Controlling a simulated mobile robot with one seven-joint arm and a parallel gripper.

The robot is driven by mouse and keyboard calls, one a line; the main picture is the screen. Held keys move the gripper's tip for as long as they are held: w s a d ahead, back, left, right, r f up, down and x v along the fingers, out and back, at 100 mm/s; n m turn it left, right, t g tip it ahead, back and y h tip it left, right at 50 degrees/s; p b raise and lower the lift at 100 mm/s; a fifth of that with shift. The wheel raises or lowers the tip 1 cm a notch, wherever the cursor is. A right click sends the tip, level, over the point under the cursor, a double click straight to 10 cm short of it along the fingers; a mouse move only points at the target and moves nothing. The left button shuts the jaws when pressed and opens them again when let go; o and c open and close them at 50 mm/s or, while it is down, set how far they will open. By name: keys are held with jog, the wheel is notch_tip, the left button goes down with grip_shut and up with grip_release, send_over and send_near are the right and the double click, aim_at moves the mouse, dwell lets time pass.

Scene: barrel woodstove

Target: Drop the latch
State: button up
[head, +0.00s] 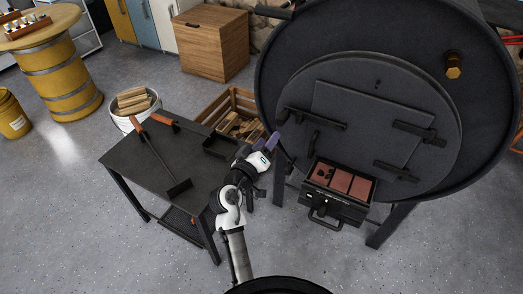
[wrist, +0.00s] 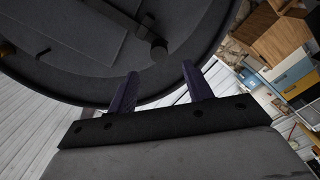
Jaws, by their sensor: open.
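The dark latch bar (head: 318,119) lies across the left side of the stove door (head: 365,120) in the head view, roughly level and tilted slightly down to the right. A door handle (head: 314,141) sits just below it. My gripper (head: 268,143) is open and empty, left of and a little below the latch bar's left end, apart from it. In the wrist view, my gripper's two purple fingers (wrist: 160,88) are spread with nothing between them. A dark bar with a rounded end (wrist: 156,45), probably the latch, shows above them on the stove front.
The black barrel stove (head: 285,60) fills the right. A dark table (head: 130,165) with long-handled tools stands left of my arm. A wood crate (head: 232,112) and log bucket (head: 135,103) stand behind.

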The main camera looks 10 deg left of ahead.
jog(key=v, duration=0.2)
jog(key=shift+s+a, duration=0.15)
jog(key=shift+s, duration=0.25)
